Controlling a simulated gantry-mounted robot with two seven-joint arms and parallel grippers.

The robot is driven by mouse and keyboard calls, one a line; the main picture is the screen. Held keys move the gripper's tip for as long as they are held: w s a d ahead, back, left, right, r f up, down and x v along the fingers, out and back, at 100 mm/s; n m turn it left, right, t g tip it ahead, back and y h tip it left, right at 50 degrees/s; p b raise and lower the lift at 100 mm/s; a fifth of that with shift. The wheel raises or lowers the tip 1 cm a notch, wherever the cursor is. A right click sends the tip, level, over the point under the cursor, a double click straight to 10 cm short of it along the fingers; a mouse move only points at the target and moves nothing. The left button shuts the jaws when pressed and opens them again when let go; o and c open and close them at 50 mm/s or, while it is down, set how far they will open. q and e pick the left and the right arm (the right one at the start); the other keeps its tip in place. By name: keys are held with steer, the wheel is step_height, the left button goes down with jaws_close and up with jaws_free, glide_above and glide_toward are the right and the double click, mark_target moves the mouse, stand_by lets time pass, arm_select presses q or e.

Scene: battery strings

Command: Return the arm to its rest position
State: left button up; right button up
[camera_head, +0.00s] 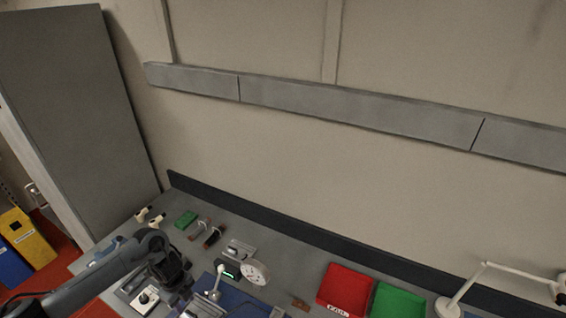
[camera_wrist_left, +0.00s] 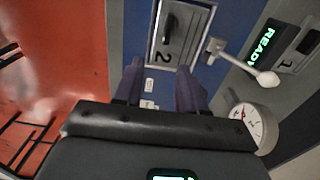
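My left arm enters the head view from the lower left, with its left gripper (camera_head: 180,297) low over the left part of the bench (camera_head: 300,272). In the left wrist view the two dark fingers of the left gripper (camera_wrist_left: 161,75) stand apart with a gap between them. Nothing is held in that gap. Below the fingers is a grey fixture marked 2 (camera_wrist_left: 178,35) on a blue panel. My right gripper is in neither view.
A white lever (camera_wrist_left: 245,62) and a round dial (camera_wrist_left: 252,128) stand close to the left gripper; the dial also shows in the head view (camera_head: 255,272). A red bin (camera_head: 345,288), a green bin (camera_head: 398,302) and a white lamp (camera_head: 500,275) are to the right.

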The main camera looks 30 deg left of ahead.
arm_select(q)
steer(key=s+d+f, duration=0.3)
steer(key=d, duration=0.1)
steer(key=s+d+f+g+h, duration=0.1)
steer(key=s+d+f, duration=0.2)
steer(key=s, duration=0.1)
steer(key=s+d+f+g+h, duration=0.1)
steer(key=s+d+f, duration=0.2)
steer(key=d+f, duration=0.1)
steer(key=shift+s+d+m, duration=0.25)
steer(key=shift+d+m, duration=0.1)
steer(key=shift+m, duration=0.05)
steer(key=s+d+n+t+h, duration=0.1)
steer(key=s+d+t+h, duration=0.15)
steer(key=d, duration=0.95)
steer(key=s+d+n+t+h, duration=0.1)
steer(key=s+d, duration=0.2)
steer(key=d, duration=0.9)
steer(key=w+d+r+n+t+y, duration=0.1)
steer(key=w+d+r+n+t, duration=0.2)
steer(key=r+n, duration=0.35)
steer(key=a+r+n+y, duration=0.4)
steer(key=a+r+n, duration=0.4)
steer(key=a+r, duration=0.2)
steer(key=shift+a+r+g, duration=0.35)
steer(key=shift+a+r, duration=0.05)
steer(key=shift+a, duration=0.6)
